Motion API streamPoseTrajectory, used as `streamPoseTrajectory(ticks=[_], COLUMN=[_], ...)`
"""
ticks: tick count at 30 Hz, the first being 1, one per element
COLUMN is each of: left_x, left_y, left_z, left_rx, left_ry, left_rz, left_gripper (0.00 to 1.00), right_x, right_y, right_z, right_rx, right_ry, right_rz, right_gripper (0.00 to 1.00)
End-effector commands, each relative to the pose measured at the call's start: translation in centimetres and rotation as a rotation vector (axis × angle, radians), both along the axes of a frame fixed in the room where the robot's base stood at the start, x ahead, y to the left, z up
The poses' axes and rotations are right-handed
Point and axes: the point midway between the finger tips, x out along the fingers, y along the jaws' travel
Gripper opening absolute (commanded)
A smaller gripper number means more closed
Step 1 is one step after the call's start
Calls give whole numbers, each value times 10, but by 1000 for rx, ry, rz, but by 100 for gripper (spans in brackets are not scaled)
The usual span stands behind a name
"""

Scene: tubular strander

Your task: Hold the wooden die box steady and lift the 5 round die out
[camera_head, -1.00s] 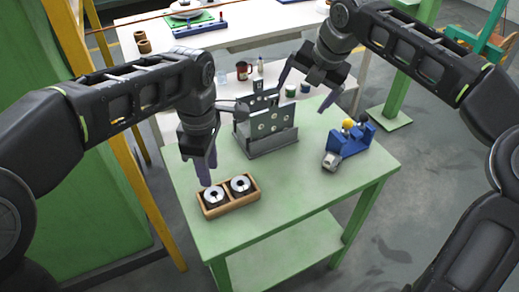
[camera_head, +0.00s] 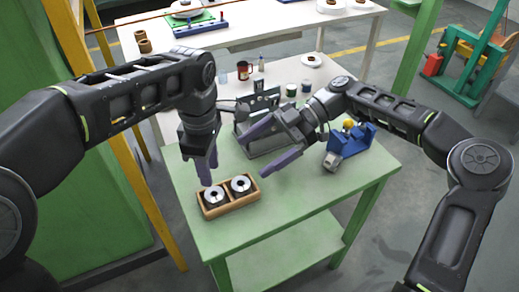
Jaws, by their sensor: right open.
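The wooden die box (camera_head: 230,209) sits near the front left of the green table. It holds two round dies side by side, a left die (camera_head: 214,196) and a right die (camera_head: 241,184); I cannot read any numbers on them. My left gripper (camera_head: 208,178) points down at the box's back left, its fingertips close to the left die; whether it touches the box or is open cannot be told. My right gripper (camera_head: 253,155) is open and empty, above the table behind and right of the box, its fingers pointing left toward the box.
A grey metal stand (camera_head: 268,137) is partly hidden behind my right gripper. A blue device with a yellow knob (camera_head: 347,144) stands at the table's right. A white table with a red mug (camera_head: 244,70) and jars is behind. The green table's front is clear.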

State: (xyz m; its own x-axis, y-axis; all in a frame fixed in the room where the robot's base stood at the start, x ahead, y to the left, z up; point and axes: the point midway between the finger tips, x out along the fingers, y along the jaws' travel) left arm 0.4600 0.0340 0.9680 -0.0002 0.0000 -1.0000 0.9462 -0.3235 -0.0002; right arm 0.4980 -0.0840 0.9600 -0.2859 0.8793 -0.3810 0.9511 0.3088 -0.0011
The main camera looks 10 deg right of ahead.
Motion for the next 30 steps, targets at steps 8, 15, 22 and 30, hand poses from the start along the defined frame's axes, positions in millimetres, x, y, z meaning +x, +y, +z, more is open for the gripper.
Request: streamPoseTrajectory(ticks=[8, 15, 22, 30], left_x=[0, 0, 0, 0], left_y=[0, 0, 0, 0], left_z=[0, 0, 0, 0], left_rx=[0, 0, 0, 0], left_ry=[0, 0, 0, 0], left_rz=[0, 0, 0, 0], left_gripper=[36, 36, 36, 36], right_x=[0, 0, -11, -20], right_y=[0, 0, 32, 61], right_z=[-23, -68, -93, -106], right_rx=[1, 0, -1, -2], right_ry=[3, 3, -1, -1], right_rz=[0, 0, 4, 0], right_gripper=[94, 94, 94, 94])
